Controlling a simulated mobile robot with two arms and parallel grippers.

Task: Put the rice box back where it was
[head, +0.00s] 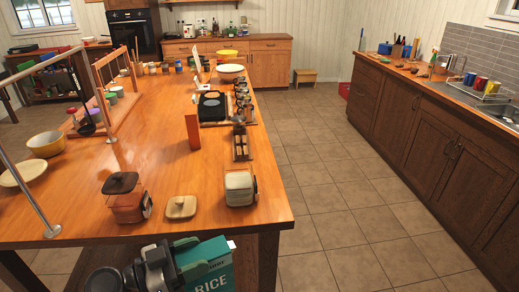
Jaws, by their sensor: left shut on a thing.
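The rice box (212,278) is a teal carton with white lettering that reads RICE. It is at the bottom of the head view, in front of the near edge of the wooden counter (235,211). My left gripper (190,257) is shut on the left side of the box and holds it. The lower part of the box is cut off by the picture's edge. My right gripper is out of the picture.
A reddish-brown canister (125,200), a small cream lid (181,207) and a white-fronted canister (240,187) stand near the counter's front. An upright orange-brown box (193,130) stands farther back. The tiled floor (345,205) on the right is clear.

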